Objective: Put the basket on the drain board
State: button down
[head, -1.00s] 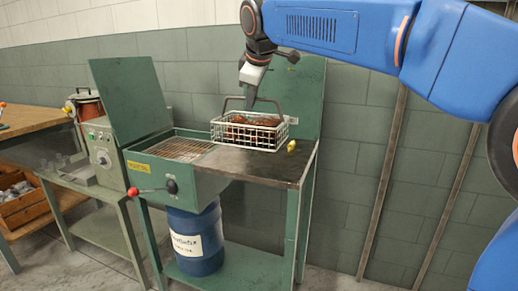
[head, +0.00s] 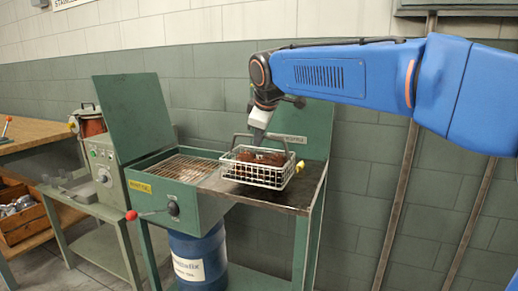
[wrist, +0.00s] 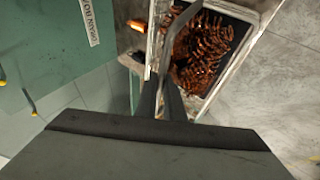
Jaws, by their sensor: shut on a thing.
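The wire basket (head: 246,173) holds reddish-brown coiled springs (head: 262,157), which also show in the wrist view (wrist: 205,60). Its grey arched handle (head: 284,141) stands up. My gripper (head: 257,139) comes down from above and is shut on this handle; in the wrist view, the fingers (wrist: 168,98) meet the handle bar. The drain board (head: 283,203) is the dark flat top to the right of the green tank (head: 180,205). The basket is over the drain board, close to its surface. I cannot tell whether it touches. The basket looks about level.
The tank has an open grid (head: 183,167), a raised green lid (head: 135,112) and a red-knobbed lever (head: 140,214). A green panel (head: 313,118) stands behind the board. A blue drum (head: 200,258) is below. A control box (head: 102,165) stands left.

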aim_at(257, 155)
jog(key=shift+f, duration=1.6)
jog(key=c, duration=1.9)
grip_release()
jog(key=shift+f, duration=0.1)
jog(key=shift+o, duration=0.2)
jog(key=v, duration=1.2)
